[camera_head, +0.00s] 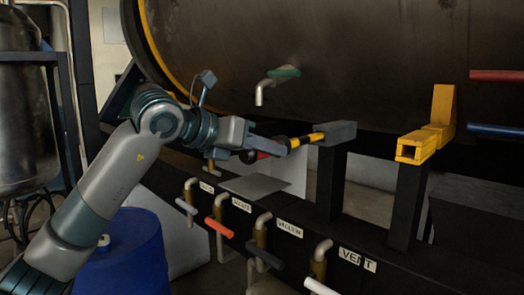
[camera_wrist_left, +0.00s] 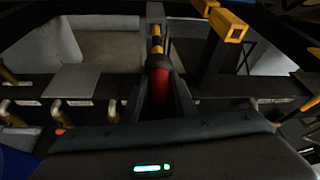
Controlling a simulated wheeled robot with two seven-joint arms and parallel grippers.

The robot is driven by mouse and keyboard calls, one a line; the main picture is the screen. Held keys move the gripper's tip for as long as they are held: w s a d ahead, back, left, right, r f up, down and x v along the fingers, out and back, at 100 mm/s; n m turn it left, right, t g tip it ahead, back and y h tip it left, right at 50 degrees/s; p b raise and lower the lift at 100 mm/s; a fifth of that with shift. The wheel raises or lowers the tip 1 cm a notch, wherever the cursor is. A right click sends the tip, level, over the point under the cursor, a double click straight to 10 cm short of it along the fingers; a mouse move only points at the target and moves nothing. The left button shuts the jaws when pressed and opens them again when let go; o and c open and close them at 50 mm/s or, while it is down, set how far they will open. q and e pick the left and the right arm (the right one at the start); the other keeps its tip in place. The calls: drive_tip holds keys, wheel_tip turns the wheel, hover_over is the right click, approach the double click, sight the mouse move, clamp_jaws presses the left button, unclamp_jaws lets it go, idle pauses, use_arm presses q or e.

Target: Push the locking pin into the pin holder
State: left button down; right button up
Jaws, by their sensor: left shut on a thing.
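The locking pin has a yellow-and-black striped shaft (camera_head: 304,140) and a red grip with black ends. My left gripper (camera_head: 276,147) is shut around the red grip. In the left wrist view the red grip (camera_wrist_left: 160,92) lies between the two fingers (camera_wrist_left: 161,100), with the striped shaft (camera_wrist_left: 156,42) pointing away. The shaft's far end meets a grey block (camera_head: 338,132) on a dark post, which looks like the pin holder. Part of the shaft still shows outside the block; its depth inside is hidden. My right gripper is not in view.
A yellow bracket (camera_head: 423,143) stands on another dark post to the right. Below is a row of labelled valves, with red (camera_head: 219,228) and white (camera_head: 320,287) handles among them. A big dark tank (camera_head: 350,60) fills the back. A blue drum (camera_head: 125,255) stands lower left.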

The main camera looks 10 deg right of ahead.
sight(307, 138)
use_arm(q)
drive_tip(key=shift+w+d+r, duration=0.15)
drive_tip(key=shift+w+d, duration=0.5)
drive_tip(key=shift+d, duration=0.25)
drive_tip(key=shift+w+d, duration=0.15)
idle(0.6)
drive_tip(key=shift+w+d+p, duration=0.35)
drive_tip(key=shift+w+d, duration=0.45)
drive_tip(key=shift+d, duration=0.35)
drive_tip(key=shift+w+d+p, duration=0.35)
drive_tip(key=shift+w+d, duration=0.45)
drive_tip(key=shift+d, duration=0.35)
drive_tip(key=shift+w+d+p, duration=0.55)
drive_tip(key=shift+w+d, duration=0.3)
drive_tip(key=shift+d, duration=0.3)
drive_tip(key=shift+w+d+p, duration=0.5)
drive_tip(key=shift+w+d, duration=0.35)
drive_tip(key=shift+d, duration=0.3)
